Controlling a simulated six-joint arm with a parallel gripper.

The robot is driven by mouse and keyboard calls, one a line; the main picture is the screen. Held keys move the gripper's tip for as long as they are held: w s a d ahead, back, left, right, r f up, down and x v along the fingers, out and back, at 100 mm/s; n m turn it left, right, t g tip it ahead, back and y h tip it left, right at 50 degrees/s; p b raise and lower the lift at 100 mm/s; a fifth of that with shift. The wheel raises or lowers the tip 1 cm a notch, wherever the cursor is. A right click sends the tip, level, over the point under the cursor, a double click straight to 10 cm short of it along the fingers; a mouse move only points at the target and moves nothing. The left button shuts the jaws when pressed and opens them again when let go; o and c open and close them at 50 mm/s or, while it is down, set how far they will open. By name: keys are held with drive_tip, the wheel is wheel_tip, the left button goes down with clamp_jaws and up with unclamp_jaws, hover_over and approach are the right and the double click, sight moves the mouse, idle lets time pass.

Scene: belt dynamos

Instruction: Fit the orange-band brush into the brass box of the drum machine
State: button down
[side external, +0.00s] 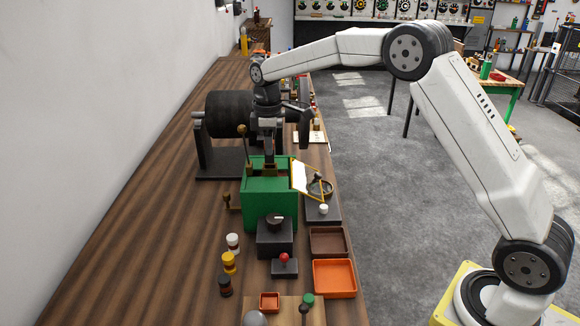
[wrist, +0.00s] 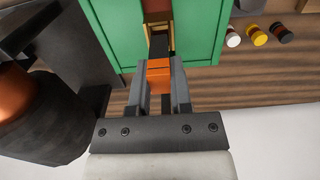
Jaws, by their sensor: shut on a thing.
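My gripper (wrist: 160,88) is shut on the orange-band brush (wrist: 159,72), whose orange part shows between the fingers in the wrist view. In the side view my gripper (side external: 269,163) points down over the open top of the green housing (side external: 268,205), and the brush is hard to make out there. In the wrist view, a brass-edged slot (wrist: 147,36) lies between the green panels (wrist: 196,32), just beyond the brush. A dark block (wrist: 159,46) shows there; I cannot tell whether it is the brush's tip or the slot's inside. The black drum (side external: 228,113) stands behind the housing.
A tilted yellow-framed panel (side external: 305,178) stands right of the housing. In front are a knob box (side external: 275,238), a red-button box (side external: 284,268), a brown tray (side external: 328,242) and an orange tray (side external: 334,278). White, yellow and black jars (side external: 228,263) stand at left. The bench's left side is clear.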

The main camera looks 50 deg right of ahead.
sight(270, 162)
drive_tip(key=shift+f, duration=1.85)
idle(0.6)
drive_tip(key=shift+c, duration=2.3)
unclamp_jaws()
drive_tip(key=shift+r, duration=3.9)
drive_tip(key=s+f+m+t, duration=0.1)
drive_tip(key=s+f+m, duration=0.2)
drive_tip(key=s, duration=0.6)
drive_tip(key=s+a+f+m, duration=0.1)
drive_tip(key=s+f+m, duration=0.2)
drive_tip(key=s, duration=0.6)
drive_tip(key=s+a+f+m+t, duration=0.1)
drive_tip(key=s+f+m, duration=0.2)
drive_tip(key=s, duration=0.6)
drive_tip(key=shift+s+a+f+t, duration=0.25)
drive_tip(key=shift+s+f+t, duration=0.1)
drive_tip(key=shift+f, duration=0.6)
